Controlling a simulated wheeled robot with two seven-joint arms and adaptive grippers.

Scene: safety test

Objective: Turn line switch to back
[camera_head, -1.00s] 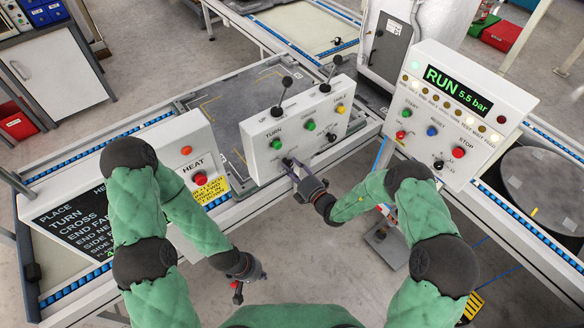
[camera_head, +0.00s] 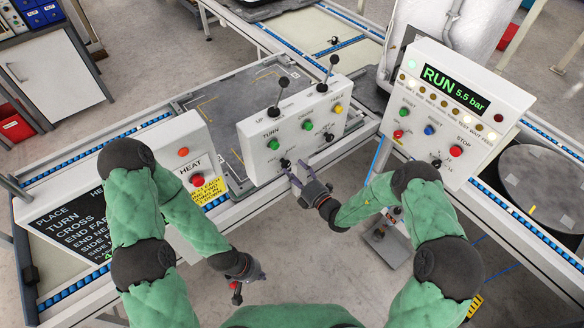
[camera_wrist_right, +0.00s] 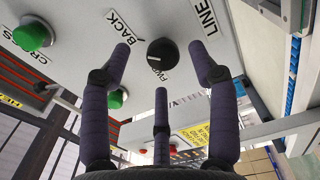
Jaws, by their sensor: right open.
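The line switch is a black round knob (camera_wrist_right: 162,53) on a pale panel in the right wrist view, with labels BACK (camera_wrist_right: 124,27), LINE (camera_wrist_right: 204,17) and FWD beside it. Its pointer direction is not clear to me. In the head view the knob (camera_head: 285,163) sits low on the white control box (camera_head: 255,172), below the green TURN button. My right gripper (camera_head: 293,176) is open and empty, just in front of the knob. Its fingers (camera_wrist_right: 160,75) are spread around the knob in the wrist view, apart from it. My left gripper (camera_head: 250,284) hangs low, away from the box; its opening is unclear.
Two levers (camera_head: 281,82) rise from the box top, with green buttons and a second knob (camera_head: 328,137) on its face. The HEAT box (camera_head: 190,145) stands left. A panel reading RUN 5.5 bar (camera_head: 455,90) stands right.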

